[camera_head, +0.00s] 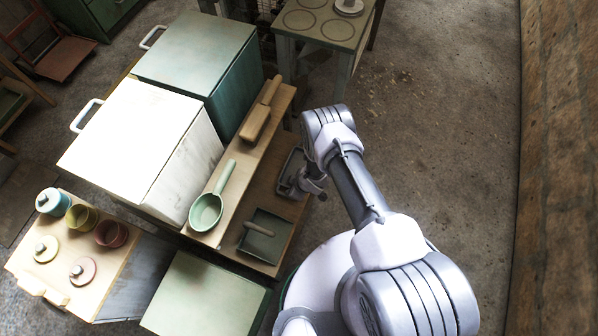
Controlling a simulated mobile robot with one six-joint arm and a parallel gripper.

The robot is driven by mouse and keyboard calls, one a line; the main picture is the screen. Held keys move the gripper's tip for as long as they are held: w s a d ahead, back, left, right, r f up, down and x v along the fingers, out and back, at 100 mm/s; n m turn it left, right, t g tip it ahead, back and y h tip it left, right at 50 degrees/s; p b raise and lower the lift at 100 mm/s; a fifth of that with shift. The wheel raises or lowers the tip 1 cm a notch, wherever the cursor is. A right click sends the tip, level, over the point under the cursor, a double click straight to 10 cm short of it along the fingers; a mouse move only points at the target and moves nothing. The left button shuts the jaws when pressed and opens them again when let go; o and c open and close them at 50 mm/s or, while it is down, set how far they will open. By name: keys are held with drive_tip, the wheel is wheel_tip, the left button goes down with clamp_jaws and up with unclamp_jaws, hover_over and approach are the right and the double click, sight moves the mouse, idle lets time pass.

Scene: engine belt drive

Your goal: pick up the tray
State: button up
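A dark grey, shallow, rimmed piece that looks like a tray (289,178) is at the right edge of the low wooden shelf. My gripper (312,187) is at its right side, very close to it or touching it. The fingers are small and partly hidden by my wrist, so I cannot tell whether they are open or shut on its rim. A second shallow dark green pan (268,243), with a wooden-looking handle across it, lies at the front end of the shelf.
A green ladle-like pan (206,211) and a wooden block (255,122) lie on the upper ledge. White (130,140) and green (195,50) cabinets stand left. A table (75,245) holds cups and lids. A stove-like table (318,22) stands behind. The floor at right is clear.

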drive_tip(key=shift+r, duration=0.1)
drive_tip(key=shift+c, duration=0.2)
clamp_jaws()
idle(1.0)
